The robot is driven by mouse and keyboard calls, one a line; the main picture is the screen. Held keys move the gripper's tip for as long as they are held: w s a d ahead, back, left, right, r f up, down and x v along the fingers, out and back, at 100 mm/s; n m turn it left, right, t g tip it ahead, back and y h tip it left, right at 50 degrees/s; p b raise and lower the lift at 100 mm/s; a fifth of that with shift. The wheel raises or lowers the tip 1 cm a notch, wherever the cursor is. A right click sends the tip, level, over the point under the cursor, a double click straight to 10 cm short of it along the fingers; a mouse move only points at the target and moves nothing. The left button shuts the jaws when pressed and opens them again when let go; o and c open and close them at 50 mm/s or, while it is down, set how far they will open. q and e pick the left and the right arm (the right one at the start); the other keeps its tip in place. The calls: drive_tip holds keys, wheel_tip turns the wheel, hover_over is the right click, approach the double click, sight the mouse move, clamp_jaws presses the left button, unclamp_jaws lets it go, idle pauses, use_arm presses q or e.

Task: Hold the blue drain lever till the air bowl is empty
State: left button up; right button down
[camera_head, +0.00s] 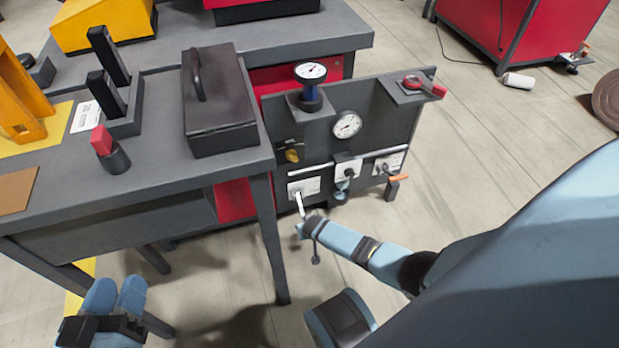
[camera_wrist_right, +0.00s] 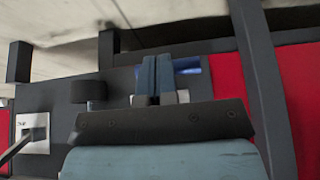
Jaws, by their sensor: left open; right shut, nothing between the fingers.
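A dark upright panel (camera_head: 379,125) carries gauges, plates and levers. A small blue piece (camera_head: 342,186) hangs under its middle white plate; I cannot tell whether it is the drain lever. My right gripper (camera_head: 304,229) is shut and empty, low in front of the panel's left part, by a pale lever (camera_head: 299,203). In the right wrist view its closed fingers (camera_wrist_right: 156,75) partly cover a blue part (camera_wrist_right: 190,66); contact is unclear. My left gripper (camera_head: 116,297) is open, low at left.
A grey bench (camera_head: 190,176) with a dark lidded box (camera_head: 219,97) and a red-topped piece (camera_head: 103,141) stands left of the panel. A red-handled valve (camera_head: 424,85) sits on the panel's top right. An orange-handled lever (camera_head: 398,178) is at its lower right.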

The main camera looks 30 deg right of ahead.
use_arm(q)
drive_tip(key=shift+a+f+b, duration=0.15)
drive_tip(key=shift+b, duration=0.15)
use_arm(e)
drive_tip(key=shift+d+f, duration=0.15)
drive_tip(key=shift+f, duration=0.2)
drive_tip(key=shift+w+d+r, duration=0.15)
drive_tip(key=shift+w, duration=0.25)
idle(1.5)
drive_tip(key=shift+s, duration=0.1)
